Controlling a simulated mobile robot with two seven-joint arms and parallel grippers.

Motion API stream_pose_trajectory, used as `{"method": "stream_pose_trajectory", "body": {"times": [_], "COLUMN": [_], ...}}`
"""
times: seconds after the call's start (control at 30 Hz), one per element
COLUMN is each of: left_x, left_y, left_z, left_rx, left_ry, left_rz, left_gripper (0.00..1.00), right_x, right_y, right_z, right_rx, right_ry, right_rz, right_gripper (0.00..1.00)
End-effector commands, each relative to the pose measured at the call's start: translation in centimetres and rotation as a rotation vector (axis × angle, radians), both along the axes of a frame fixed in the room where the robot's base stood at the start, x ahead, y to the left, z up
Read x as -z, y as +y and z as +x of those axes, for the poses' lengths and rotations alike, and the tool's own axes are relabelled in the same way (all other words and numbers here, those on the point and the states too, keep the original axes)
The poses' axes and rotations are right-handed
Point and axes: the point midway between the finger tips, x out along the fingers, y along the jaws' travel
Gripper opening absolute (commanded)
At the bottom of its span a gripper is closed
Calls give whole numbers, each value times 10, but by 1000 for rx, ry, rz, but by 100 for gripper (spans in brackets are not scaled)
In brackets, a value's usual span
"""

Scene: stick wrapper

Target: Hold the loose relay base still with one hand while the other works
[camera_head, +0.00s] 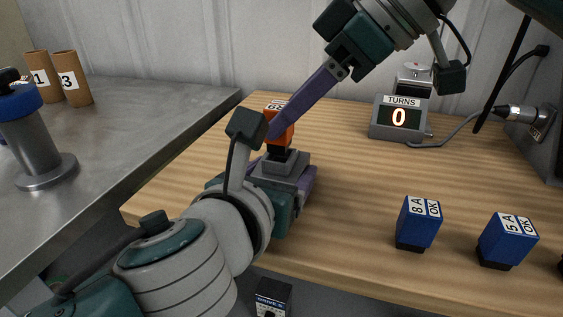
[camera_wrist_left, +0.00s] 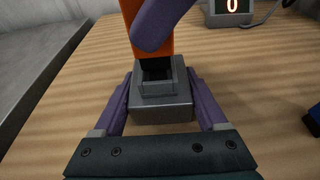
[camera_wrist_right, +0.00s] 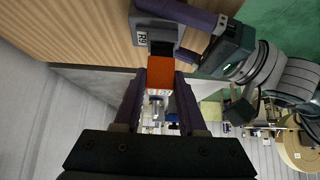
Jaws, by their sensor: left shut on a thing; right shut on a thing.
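The grey relay base (camera_head: 284,163) sits on the wooden table near its left front edge. My left gripper (camera_wrist_left: 160,88) is shut on it, a purple finger at each side. An orange relay (camera_head: 284,128) with a black lower part stands upright above the base's socket (camera_wrist_left: 158,76). My right gripper (camera_wrist_right: 160,78) reaches down from the upper right and is shut on the orange relay (camera_wrist_right: 160,70). The black part meets the socket opening; I cannot tell how deep it sits. The right gripper's finger hides part of the relay in the head view.
Blue relays marked 8 A OK (camera_head: 418,222) and 5 A OK (camera_head: 507,240) stand at the right front. A TURNS counter (camera_head: 399,118) reading 0 stands behind. Brown tubes (camera_head: 72,78) and a blue-topped metal post (camera_head: 35,140) are on the grey bench at left. The table's middle is clear.

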Motion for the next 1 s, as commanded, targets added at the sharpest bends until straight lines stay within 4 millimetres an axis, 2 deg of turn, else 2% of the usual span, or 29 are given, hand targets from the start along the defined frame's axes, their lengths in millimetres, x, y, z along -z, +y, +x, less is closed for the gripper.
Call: {"method": "stream_pose_trajectory", "body": {"times": [0.57,1.0], "left_x": [1,1], "left_y": [0,1], "left_z": [0,0], "left_rx": [-1,-1], "left_ry": [2,2], "left_rz": [1,1], "left_gripper": [2,2], "right_x": [-36,-41], "right_y": [0,0], "right_z": [1,0], "right_rx": [1,0], "right_ry": [-3,-2], "right_rz": [1,1], "right_gripper": [0,0]}}
